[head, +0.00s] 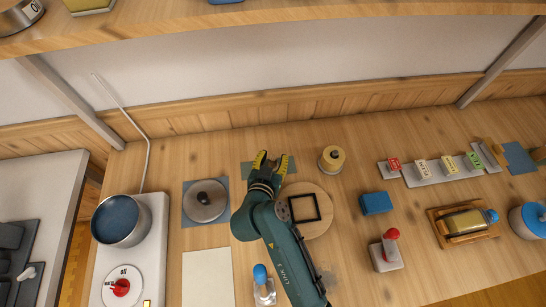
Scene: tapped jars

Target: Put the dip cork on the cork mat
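My gripper (270,159) has yellow-tipped fingers spread apart over a small dark green mat (289,168), which may be the cork mat. No object shows between the fingers. To the right of it stands a round jar (331,159) with a tan, cork-like top, seen from above; this top may be the dip cork, and it appears to sit on the jar. The gripper is apart from this jar. My arm covers part of the round wooden board (318,228) below, and my gripper hides part of the mat.
A lidded pot (205,201) stands on a blue-grey mat at the left. A blue block (376,203), a red-topped tap stand (386,250) and a blue-topped one (263,286) stand nearer. Labelled blocks (447,168) line the right. A shelf (300,14) overhangs the back.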

